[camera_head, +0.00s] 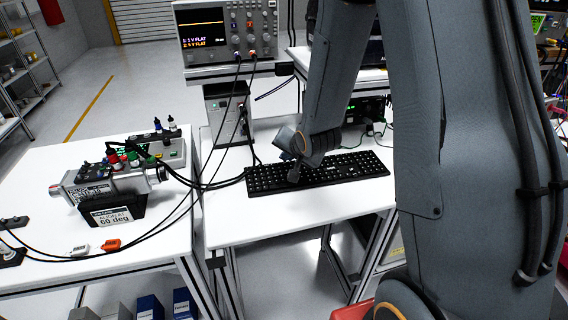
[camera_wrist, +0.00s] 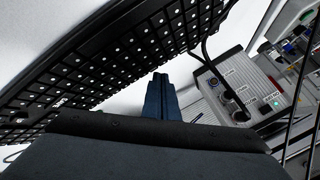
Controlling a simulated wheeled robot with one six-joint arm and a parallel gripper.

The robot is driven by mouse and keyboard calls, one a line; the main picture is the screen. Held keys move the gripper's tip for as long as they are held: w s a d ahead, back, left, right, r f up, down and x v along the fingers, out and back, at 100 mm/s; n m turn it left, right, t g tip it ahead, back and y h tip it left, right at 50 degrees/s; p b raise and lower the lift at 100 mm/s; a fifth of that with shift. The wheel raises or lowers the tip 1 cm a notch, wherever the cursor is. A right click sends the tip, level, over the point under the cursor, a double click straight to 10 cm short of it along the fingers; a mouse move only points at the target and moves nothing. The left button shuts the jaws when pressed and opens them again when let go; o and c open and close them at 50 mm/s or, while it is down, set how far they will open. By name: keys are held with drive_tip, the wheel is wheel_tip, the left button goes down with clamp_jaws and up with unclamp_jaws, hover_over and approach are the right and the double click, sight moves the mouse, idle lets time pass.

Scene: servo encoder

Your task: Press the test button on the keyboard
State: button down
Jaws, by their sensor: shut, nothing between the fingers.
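A black keyboard (camera_head: 345,170) lies on the white table in the head view. It also shows in the wrist view (camera_wrist: 125,50), running from lower left to upper right. My gripper (camera_head: 293,175) is over the left part of the keyboard in the head view. In the wrist view my gripper (camera_wrist: 160,82) is shut and empty, its fingertips near the keyboard's edge. I cannot tell whether the tips touch the keys. The test button cannot be made out among the keys.
A servo motor (camera_head: 110,182) with a "60 deg" label sits on the left table, with black cables running across to the right. White table (camera_head: 285,215) in front of the keyboard is clear.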

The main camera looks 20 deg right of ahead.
drive_tip(key=shift+f, duration=0.4)
idle(0.3)
drive_tip(key=shift+r, duration=0.1)
drive_tip(key=shift+r+p, duration=0.55)
drive_tip(key=shift+r, duration=0.15)
wheel_tip(320, 180, up, 5)
drive_tip(key=p, duration=0.4)
idle(0.3)
idle(0.6)
drive_tip(key=s+r+n+g+h+b, duration=0.1)
drive_tip(key=s+n+g, duration=0.6)
drive_tip(key=s, duration=1.7)
drive_tip(key=shift+a+r+n+g+b, duration=0.15)
drive_tip(key=shift+r+n+g+b, duration=0.3)
drive_tip(key=shift+b, duration=0.65)
